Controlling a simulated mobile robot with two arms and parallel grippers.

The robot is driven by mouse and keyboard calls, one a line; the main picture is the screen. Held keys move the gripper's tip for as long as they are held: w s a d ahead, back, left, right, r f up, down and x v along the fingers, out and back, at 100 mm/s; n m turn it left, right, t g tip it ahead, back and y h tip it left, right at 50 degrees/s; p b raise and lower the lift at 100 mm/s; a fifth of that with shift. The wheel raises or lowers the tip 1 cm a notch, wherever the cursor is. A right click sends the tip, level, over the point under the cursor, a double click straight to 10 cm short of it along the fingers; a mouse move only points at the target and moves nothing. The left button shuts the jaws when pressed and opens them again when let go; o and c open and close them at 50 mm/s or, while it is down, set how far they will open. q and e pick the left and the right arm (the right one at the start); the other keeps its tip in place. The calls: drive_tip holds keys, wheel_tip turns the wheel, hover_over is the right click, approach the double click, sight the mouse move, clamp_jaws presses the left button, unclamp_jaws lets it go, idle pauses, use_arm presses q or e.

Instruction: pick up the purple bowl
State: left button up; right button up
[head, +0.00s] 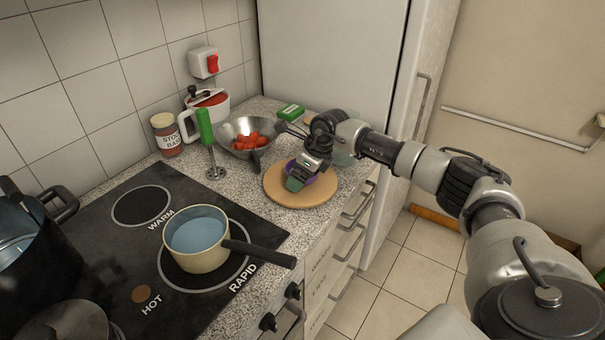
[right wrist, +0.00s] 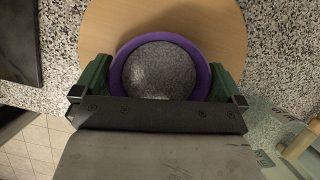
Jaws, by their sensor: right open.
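The purple bowl (head: 328,183) sits on a round wooden board (head: 285,197) on the counter, partly hidden behind my right gripper (head: 300,178). In the right wrist view, the purple rim of the bowl (right wrist: 160,37) forms a ring around a speckled grey middle. My right gripper (right wrist: 160,87) is open, with one green finger on each side of the bowl. The near part of the bowl is hidden by the gripper body. I cannot tell whether the fingers touch it. My left gripper is not in view.
A fridge (head: 335,60) stands behind.

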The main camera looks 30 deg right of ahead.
drive_tip(key=c, duration=0.6)
drive_tip(key=shift+c, duration=0.2)
